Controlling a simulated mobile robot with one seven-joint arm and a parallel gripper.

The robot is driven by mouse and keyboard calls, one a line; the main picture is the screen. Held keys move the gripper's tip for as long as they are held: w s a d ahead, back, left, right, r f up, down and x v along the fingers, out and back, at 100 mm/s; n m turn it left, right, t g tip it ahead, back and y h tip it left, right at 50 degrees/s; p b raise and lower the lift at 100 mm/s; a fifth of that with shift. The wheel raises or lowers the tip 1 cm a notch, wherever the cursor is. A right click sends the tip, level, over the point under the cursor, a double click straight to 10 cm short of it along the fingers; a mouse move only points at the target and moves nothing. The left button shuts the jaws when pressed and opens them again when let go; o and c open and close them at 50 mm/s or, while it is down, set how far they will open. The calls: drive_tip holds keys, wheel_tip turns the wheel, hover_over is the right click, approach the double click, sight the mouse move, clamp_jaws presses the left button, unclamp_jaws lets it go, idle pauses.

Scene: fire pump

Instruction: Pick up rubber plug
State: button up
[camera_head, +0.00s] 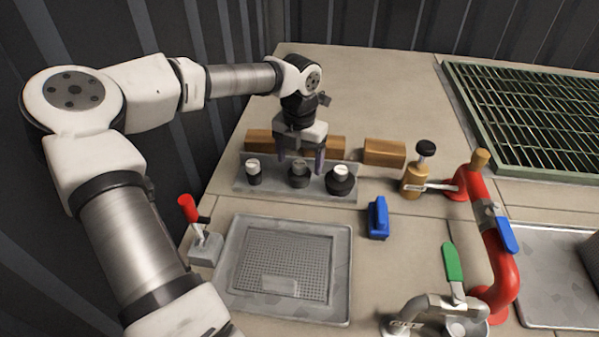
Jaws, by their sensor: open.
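Three dark plugs with lighter tops stand on a grey plate (275,189): a slim left plug (254,176), a middle plug (298,179) and a wider right plug (341,184). They look like rubber plugs, but I cannot tell which one the task names. My gripper (300,165) points down over the plate with its fingers apart. The middle plug shows between the two fingertips in the picture. I see no contact, and I cannot tell how far the fingertips are above or behind it.
Wooden blocks (384,152) lie behind the plate. A brass valve with a black knob (425,149) and red pipe (500,265) stand right. In front are a blue block (378,218), a grey tray (340,260) and a red-handled lever (188,208). A green grate (530,110) lies back right.

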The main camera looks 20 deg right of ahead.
sight(300, 163)
drive_tip(key=shift+f+p, duration=0.35)
drive_tip(key=shift+f, duration=1.65)
drive_tip(key=c, duration=1.1)
